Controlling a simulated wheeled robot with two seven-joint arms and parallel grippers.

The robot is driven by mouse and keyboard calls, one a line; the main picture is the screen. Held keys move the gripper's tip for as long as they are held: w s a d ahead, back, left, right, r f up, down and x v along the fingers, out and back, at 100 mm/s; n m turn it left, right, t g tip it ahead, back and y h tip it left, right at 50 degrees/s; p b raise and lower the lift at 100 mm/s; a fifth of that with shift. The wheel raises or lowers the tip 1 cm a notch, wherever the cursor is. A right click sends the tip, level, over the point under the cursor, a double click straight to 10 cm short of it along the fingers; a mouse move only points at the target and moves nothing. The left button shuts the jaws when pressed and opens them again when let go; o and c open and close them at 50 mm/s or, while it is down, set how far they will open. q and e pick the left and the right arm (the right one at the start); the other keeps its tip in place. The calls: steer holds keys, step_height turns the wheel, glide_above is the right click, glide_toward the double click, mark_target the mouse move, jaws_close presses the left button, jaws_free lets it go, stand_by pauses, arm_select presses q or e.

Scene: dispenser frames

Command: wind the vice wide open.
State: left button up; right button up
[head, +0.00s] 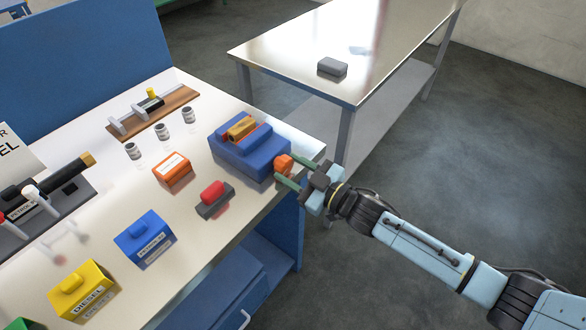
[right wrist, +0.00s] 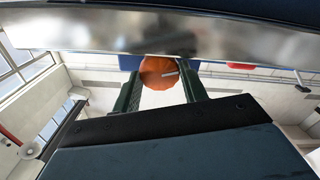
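The blue vice (head: 240,155) stands at the right edge of the near bench. The vice's orange round knob (head: 284,164) faces right, past the bench edge. My right gripper (head: 285,167) comes from the right with its green fingers on either side of the knob. In the right wrist view the knob (right wrist: 158,74), with a pale pin on it, fills the space between the fingertips (right wrist: 161,80), which seem to touch it. My left gripper is not in view.
On the near bench (head: 120,185) are a grey block with a red top (head: 214,198), an orange box (head: 172,171), a blue box (head: 145,238), a yellow box (head: 83,288) and small jars. A second table (head: 300,50) bearing a grey block stands behind. Open floor lies right.

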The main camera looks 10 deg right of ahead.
steer(key=o, duration=0.4)
steer(key=v, duration=1.3)
steer(key=shift+s+d+p, duration=0.15)
steer(key=shift+s+p, duration=0.05)
steer(key=shift+p, duration=0.15)
